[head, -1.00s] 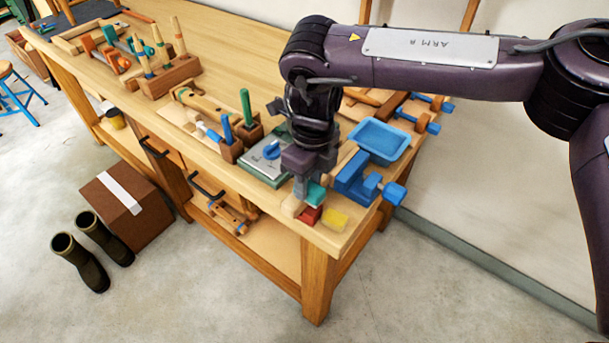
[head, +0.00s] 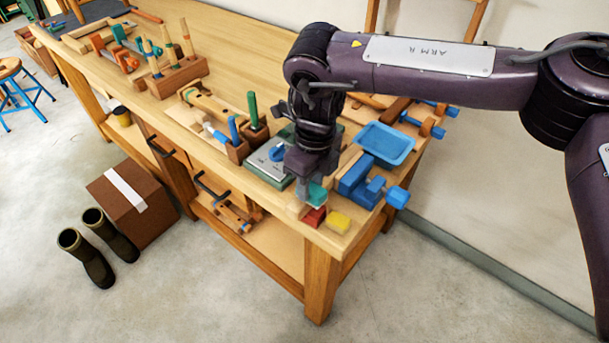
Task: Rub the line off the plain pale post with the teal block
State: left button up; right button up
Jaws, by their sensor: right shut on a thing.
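My right gripper (head: 309,190) points down at the near corner of the workbench. It is shut on the teal block (head: 317,194), which shows at its fingertips, partly hidden by them. A small pale wooden piece (head: 295,210), perhaps the plain pale post, stands beside the fingers on their left. The gripper hides part of it, and I cannot make out a line on it. I cannot tell whether the teal block touches it. A red block (head: 314,217) and a yellow block (head: 339,222) sit just in front. My left gripper is out of view.
A blue vise (head: 360,182) and a blue tray (head: 386,143) lie right of the gripper. A green-grey plate with a blue knob (head: 268,160) and wooden holders with blue and green handles (head: 237,149) stand left. The bench's front edge is close.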

jog(key=shift+s+d+f, duration=0.1)
jog(key=shift+s+d, duration=0.15)
jog(key=shift+d, duration=0.05)
jog(key=r+p, duration=0.1)
jog(key=r, duration=0.1)
jog(key=r+p, duration=0.3)
jog(key=r, duration=0.1)
jog(key=shift+w+d+r+p, duration=0.1)
jog(key=shift+w+p, duration=0.15)
jog(key=shift+p, duration=0.1)
dwell(0.4)
